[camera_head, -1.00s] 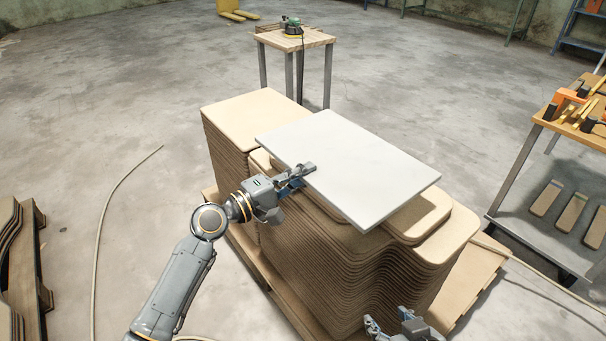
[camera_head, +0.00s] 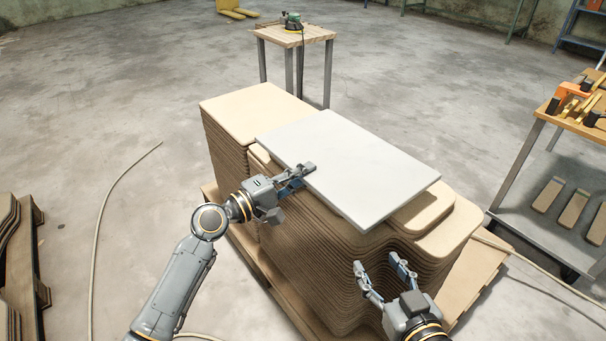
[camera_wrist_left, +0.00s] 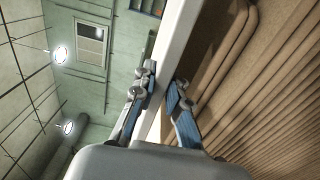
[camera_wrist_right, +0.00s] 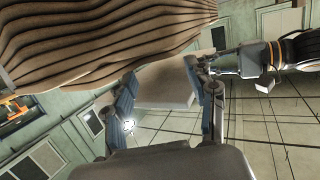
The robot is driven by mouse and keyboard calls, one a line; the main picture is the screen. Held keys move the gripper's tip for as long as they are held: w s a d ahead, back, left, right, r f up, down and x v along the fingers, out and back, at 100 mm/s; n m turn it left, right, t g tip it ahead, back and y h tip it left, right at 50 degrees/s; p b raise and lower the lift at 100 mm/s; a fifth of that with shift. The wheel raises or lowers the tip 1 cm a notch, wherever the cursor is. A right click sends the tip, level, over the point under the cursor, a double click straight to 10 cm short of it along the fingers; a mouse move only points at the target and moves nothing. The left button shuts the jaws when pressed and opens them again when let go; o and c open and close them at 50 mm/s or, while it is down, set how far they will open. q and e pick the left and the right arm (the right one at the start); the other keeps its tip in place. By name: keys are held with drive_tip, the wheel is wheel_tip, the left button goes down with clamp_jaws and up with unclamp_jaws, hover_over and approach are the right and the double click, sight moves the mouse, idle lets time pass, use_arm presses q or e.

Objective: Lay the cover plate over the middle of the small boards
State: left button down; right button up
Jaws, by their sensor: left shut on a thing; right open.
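The cover plate (camera_head: 345,165) is a flat white rectangle lying over the stacked small boards (camera_head: 422,212), whose rounded tan corners show at its right end. My left gripper (camera_head: 305,172) is shut on the plate's left edge; the left wrist view shows its fingers (camera_wrist_left: 160,95) on both sides of the white edge (camera_wrist_left: 170,60). My right gripper (camera_head: 383,268) is open and empty, in front of the stack and below the plate's near corner. In the right wrist view its fingers (camera_wrist_right: 160,85) are spread, with the plate's pale underside (camera_wrist_right: 165,85) beyond them.
A taller-looking stack of larger boards (camera_head: 245,112) stands at the back left on the pallet (camera_head: 240,245). A workbench with orange tools (camera_head: 575,100) is at the right. Another board stack (camera_head: 8,235) is far left.

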use_arm(q)
drive_tip(key=shift+f+b, duration=0.9)
drive_tip(key=shift+f, duration=0.05)
drive_tip(key=shift+f+b, duration=0.6)
drive_tip(key=shift+f, duration=0.1)
use_arm(e)
wheel_tip(320, 180, up, 13)
drive_tip(key=s+a+t+y, duration=0.1)
drive_tip(key=t+y, duration=0.1)
drive_tip(key=t, duration=0.6)
drive_tip(key=shift+s+a+y, duration=0.2)
drive_tip(key=shift+a+y, duration=0.1)
drive_tip(key=shift+y, duration=0.1)
use_arm(q)
drive_tip(key=shift+f, duration=0.25)
use_arm(e)
drive_tip(key=shift+s+r+t, duration=0.45)
drive_tip(key=shift+r+t, duration=0.35)
drive_tip(key=shift+r, duration=0.05)
use_arm(q)
drive_tip(key=shift+f+b, duration=0.4)
drive_tip(key=shift+b, duration=0.15)
use_arm(e)
drive_tip(key=shift+s+d+r+t+y, duration=0.15)
drive_tip(key=shift+s+r+t+y, duration=0.45)
drive_tip(key=shift+s+r+t, duration=0.3)
